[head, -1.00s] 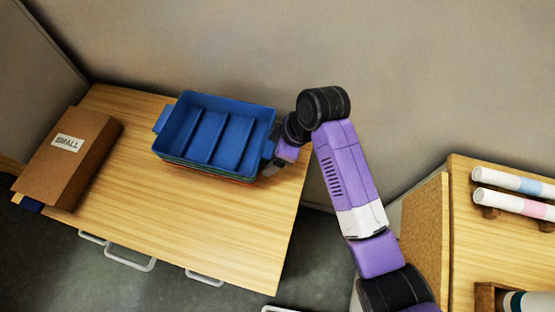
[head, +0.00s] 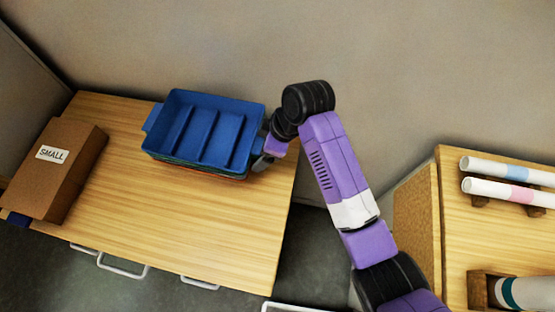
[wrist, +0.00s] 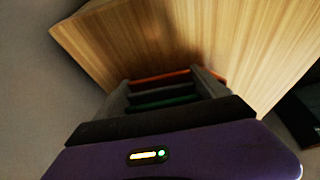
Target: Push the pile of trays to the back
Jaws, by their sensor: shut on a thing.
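The pile of trays stands near the back of the wooden table (head: 190,240), close to the wall. Its top tray (head: 205,137) is blue, open and divided by ribs. Thin green and orange-red edges of lower trays (head: 205,171) show beneath it. My gripper (head: 262,162) is at the pile's right end. In the wrist view my gripper (wrist: 165,90) has its two grey fingers on either side of the stacked edges, orange (wrist: 162,77), dark grey and green (wrist: 165,103), and is shut on them. The blue tray cannot be made out there.
A brown box marked SMALL (head: 75,172) lies at the table's left end. The tabletop in front of the pile is clear. The wall (head: 200,40) rises behind. At the right, a second wooden unit (head: 440,250) holds white rolls (head: 500,170).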

